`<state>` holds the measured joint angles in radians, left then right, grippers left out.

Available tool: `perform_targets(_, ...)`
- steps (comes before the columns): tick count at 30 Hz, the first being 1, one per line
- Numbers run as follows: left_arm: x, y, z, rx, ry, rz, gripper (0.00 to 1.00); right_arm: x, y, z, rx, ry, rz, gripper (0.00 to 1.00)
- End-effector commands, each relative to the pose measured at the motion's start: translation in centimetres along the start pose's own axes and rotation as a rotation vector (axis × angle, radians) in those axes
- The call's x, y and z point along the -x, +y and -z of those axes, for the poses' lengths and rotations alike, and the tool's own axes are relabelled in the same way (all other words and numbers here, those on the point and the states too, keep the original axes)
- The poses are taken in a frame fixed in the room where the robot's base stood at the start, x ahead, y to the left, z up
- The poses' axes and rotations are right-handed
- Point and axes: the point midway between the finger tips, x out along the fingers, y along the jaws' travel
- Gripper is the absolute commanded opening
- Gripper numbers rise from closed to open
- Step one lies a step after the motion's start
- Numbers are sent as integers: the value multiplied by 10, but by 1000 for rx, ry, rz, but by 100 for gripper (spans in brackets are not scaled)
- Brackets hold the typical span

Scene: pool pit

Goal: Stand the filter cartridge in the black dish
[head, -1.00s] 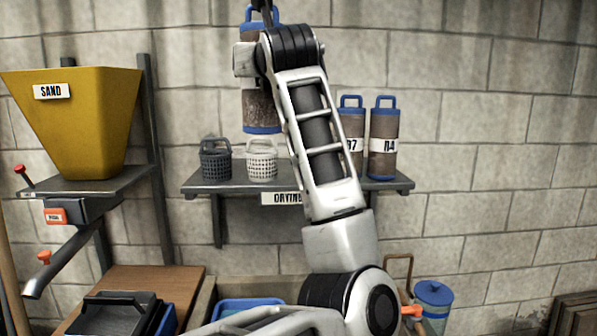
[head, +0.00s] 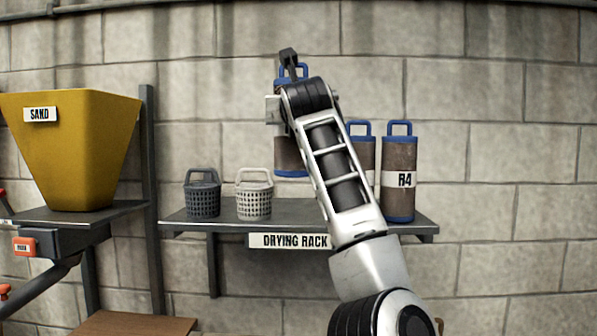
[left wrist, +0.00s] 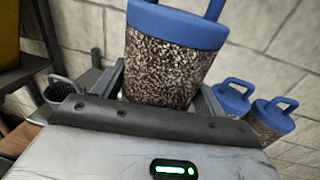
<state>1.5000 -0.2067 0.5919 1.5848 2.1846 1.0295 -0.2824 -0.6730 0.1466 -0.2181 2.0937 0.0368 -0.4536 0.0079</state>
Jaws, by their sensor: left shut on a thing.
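My left gripper (left wrist: 163,88) is shut on a filter cartridge (left wrist: 172,62), a brown speckled cylinder with blue ends. In the left wrist view its blue end and part of a handle are at the top, between the two fingers. In the head view the same cartridge (head: 291,154) hangs upright, with its blue handle on top and its lower end above the level of the rack shelf. My wrist and forearm hide its middle and most of the gripper. The black dish shows in neither view. My right gripper is not in view.
The drying rack shelf (head: 330,222) carries a dark basket (head: 203,195), a white basket (head: 254,196), a cartridge labelled R4 (head: 399,174) and another cartridge (head: 362,155) partly behind my arm. A yellow sand hopper (head: 75,155) stands at left. The wall at right is clear.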

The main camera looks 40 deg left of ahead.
Motion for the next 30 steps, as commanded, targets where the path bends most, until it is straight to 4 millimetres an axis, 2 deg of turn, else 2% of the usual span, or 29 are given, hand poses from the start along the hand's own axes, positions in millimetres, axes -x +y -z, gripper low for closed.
perform_targets(1, -14, -2, 2, -3, 2, -1, 39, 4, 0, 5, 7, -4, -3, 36)
perform_targets(4, -38, -6, 13, -2, 2, 0, 39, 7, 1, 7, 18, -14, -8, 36)
perform_targets(7, -52, -8, 36, -2, 2, 0, 39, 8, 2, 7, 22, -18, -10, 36)
perform_targets(12, -70, -12, 57, 0, -2, 0, 39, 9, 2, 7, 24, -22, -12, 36)
perform_targets(20, -82, -13, 73, 1, -1, 0, 39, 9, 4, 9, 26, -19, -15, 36)
perform_targets(25, -82, -14, 99, 1, -1, 2, 39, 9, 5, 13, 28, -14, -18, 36)
perform_targets(30, -82, -13, 103, 2, -5, 0, 39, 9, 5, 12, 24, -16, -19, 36)
